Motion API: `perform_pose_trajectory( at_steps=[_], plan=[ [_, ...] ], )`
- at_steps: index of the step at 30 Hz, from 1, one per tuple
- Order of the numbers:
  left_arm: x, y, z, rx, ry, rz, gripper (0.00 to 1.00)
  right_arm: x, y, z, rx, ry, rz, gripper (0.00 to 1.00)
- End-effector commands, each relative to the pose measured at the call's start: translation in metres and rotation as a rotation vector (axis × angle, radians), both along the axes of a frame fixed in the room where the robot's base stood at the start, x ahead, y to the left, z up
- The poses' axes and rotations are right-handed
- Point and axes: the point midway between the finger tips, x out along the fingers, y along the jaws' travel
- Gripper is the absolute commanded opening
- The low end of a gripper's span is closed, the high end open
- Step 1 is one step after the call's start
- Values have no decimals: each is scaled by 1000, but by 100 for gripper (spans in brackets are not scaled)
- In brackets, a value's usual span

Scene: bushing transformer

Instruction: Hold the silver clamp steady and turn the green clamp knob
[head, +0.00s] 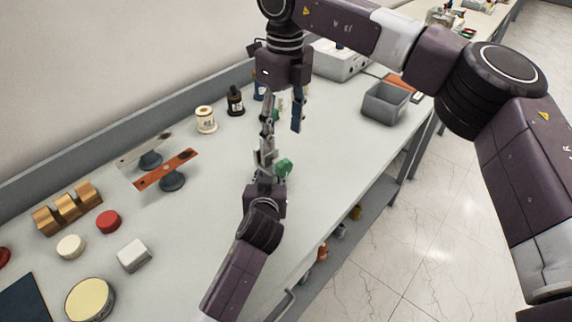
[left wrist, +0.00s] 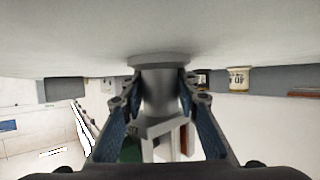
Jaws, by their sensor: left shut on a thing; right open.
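The silver clamp (left wrist: 160,95) is a grey metal piece between the fingers of my left gripper (left wrist: 157,100), which is shut on it. In the head view my left gripper (head: 266,160) reaches up from the bottom, low over the table, and mostly hides the clamp. The green clamp knob (head: 283,167) shows just right of my left gripper. A dark green part of it shows low in the left wrist view (left wrist: 130,148). My right gripper (head: 282,127) points down above and beyond the knob, open, and does not appear to touch it.
A grey bin (head: 385,104) stands at the right table edge. A cream jar (head: 206,120) and a dark bottle (head: 235,100) stand at the back. An orange bar (head: 166,170) on a stand and brass blocks (head: 68,207) are left. The table between bin and grippers is clear.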

Motion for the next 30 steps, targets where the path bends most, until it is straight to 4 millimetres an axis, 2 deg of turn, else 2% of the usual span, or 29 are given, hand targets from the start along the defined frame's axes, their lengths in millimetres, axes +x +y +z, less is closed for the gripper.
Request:
perform_pose_trajectory(
  at_steps=[1, 4, 7, 15, 21, 25, 30],
  plan=[
    [-3, 1, -9, 4, 18, 2, 0, 2, -3, 3, -16, -9, -25, 51],
    [-3, 1, -9, 4, 18, 2, 0, 4, -7, 0, -30, -16, -50, 51],
    [-3, 1, -9, 4, 19, 2, 0, 4, -8, -12, -32, -15, -53, 51],
    [-3, 1, -9, 4, 19, 2, 0, 3, -7, -66, -29, -12, -51, 51],
    [-3, 1, -9, 4, 19, 2, 0, 4, -7, -98, -28, -14, -50, 51],
    [-3, 1, -10, 4, 19, 2, 0, 4, -6, -110, -28, -14, -50, 51],
    [-3, 1, -10, 4, 19, 2, 0, 4, -6, -115, -26, -15, -50, 51]
  ],
)
